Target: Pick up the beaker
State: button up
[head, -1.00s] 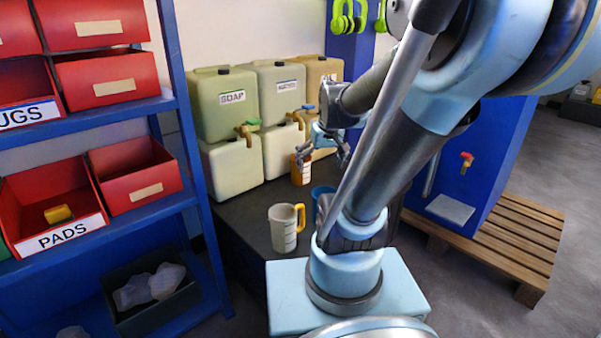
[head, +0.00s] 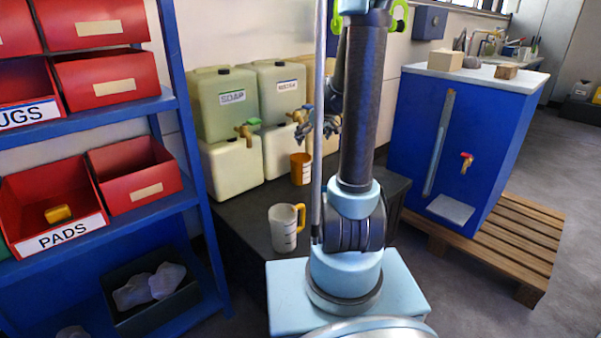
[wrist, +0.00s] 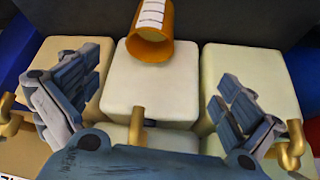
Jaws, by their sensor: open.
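An orange beaker (head: 301,169) with a white graduated strip stands on the dark platform before the stacked containers in the head view. In the wrist view the orange beaker (wrist: 152,35) is at the top, outside the fingers. A pale mug-like beaker (head: 284,228) with a yellow handle stands nearer, at the platform's front. I cannot tell which of these the task means. My gripper (head: 318,127) is open and empty, above and slightly right of the orange beaker, near the container taps. In the wrist view my gripper (wrist: 155,100) has its fingers spread wide.
A blue shelf (head: 187,130) with red bins is at the left. A blue cabinet (head: 450,150) stands on a wooden pallet (head: 520,246) at the right.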

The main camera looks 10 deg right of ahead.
aim_at(302, 158)
jog(key=x, duration=0.4)
jog(key=w+x, duration=0.1)
jog(key=x, duration=0.4)
jog(key=w+d+r+x, duration=0.1)
jog(key=x, duration=0.4)
jog(key=shift+w, duration=0.15)
jog(key=shift+x, duration=2.9)
jog(key=shift+a+f, duration=0.1)
jog(key=shift+c, duration=0.6)
jog(key=c, duration=1.6)
jog(key=shift+s, duration=0.2)
jog(key=shift+c, duration=0.2)
